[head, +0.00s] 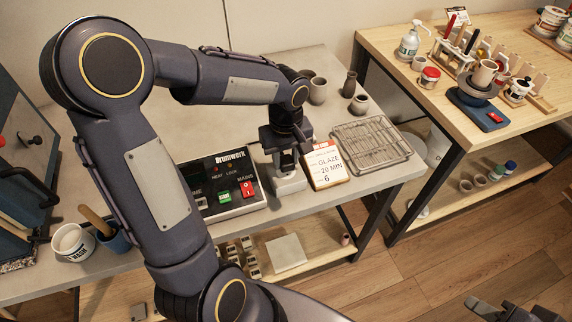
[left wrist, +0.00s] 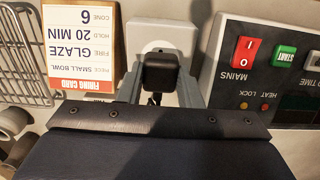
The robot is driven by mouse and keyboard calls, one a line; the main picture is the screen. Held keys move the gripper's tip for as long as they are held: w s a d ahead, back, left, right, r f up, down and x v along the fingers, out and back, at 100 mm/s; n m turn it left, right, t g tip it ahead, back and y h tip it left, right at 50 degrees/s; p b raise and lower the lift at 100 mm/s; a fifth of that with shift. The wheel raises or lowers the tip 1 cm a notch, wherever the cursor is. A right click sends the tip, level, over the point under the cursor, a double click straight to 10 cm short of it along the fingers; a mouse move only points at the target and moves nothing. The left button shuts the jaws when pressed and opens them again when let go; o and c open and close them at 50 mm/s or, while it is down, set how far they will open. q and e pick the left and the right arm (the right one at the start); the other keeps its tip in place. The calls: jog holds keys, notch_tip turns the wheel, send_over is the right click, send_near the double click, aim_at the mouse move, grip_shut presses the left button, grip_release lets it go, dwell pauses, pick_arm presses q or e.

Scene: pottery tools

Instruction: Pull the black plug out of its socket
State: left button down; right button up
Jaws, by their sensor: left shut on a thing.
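The black plug (left wrist: 160,72) is between the two grey fingers of my left gripper (left wrist: 159,88), which is shut on it. A short piece of dark cable shows below the plug in the left wrist view. The pale socket block (left wrist: 160,32) with its round white face lies directly behind the plug; I cannot tell whether the pins are seated. In the head view my left gripper (head: 286,160) points down over the socket block (head: 289,184), and it hides the plug. My right gripper (head: 512,312) is only partly in view at the bottom right edge, away from the table.
The control box (head: 220,185) with a red mains switch stands close on one side of the socket. The firing card (head: 325,167) stands close on the other, with a wire rack (head: 371,144) beyond it. Small pots (head: 318,90) stand behind.

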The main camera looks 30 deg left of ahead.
aim_at(285, 160)
pick_arm(q)
jog(key=shift+r+p, duration=1.4)
jog(key=shift+r, duration=0.6)
jog(key=shift+s, duration=0.1)
